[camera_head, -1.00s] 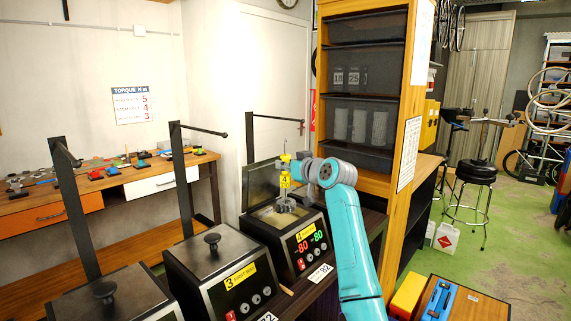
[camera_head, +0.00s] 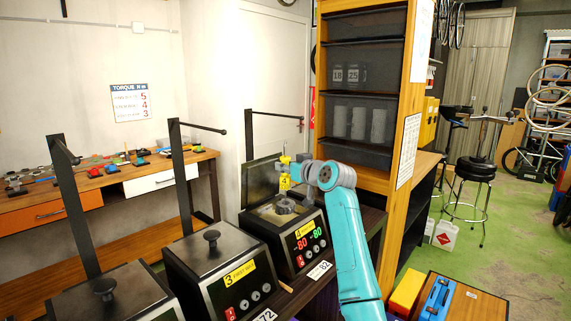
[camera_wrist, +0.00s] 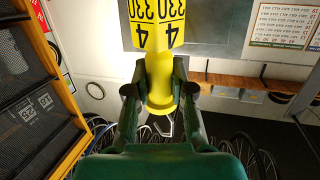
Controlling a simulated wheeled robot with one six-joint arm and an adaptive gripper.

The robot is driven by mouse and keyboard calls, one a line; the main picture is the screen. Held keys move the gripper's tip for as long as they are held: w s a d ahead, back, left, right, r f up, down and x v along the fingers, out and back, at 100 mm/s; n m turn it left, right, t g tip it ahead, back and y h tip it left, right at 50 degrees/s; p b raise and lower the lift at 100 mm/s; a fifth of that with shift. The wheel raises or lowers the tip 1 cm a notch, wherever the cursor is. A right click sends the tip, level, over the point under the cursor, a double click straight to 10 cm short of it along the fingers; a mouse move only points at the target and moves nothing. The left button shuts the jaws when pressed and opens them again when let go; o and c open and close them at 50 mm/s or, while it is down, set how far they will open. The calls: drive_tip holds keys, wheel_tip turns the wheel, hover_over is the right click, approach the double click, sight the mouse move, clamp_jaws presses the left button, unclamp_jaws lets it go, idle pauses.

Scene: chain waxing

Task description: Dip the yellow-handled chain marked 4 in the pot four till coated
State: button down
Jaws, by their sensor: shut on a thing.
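The yellow handle with a 4 tag (camera_head: 284,171) stands upright above the open pot four (camera_head: 284,258). My gripper (camera_head: 297,172) is shut on it from the right. In the wrist view my gripper (camera_wrist: 160,98) clasps the yellow handle (camera_wrist: 160,70), whose label reads 4 and 330. The grey chain (camera_head: 285,206) hangs under the handle, at the pot's opening, over or in the pale wax; how deep it sits I cannot tell. The pot's display shows 80 in red and 80 in green.
The closed, lidded pot 3 (camera_head: 218,270) stands to the left, with another lidded pot (camera_head: 110,300) beyond it. Pot four's raised lid (camera_head: 262,180) is behind the opening. Black stands (camera_head: 178,160) with side arms rise behind the pots. A wooden shelf with bins (camera_head: 362,120) is close behind my arm.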

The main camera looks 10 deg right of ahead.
sight(286, 203)
drive_tip(key=shift+f, duration=4.65)
idle(3.3)
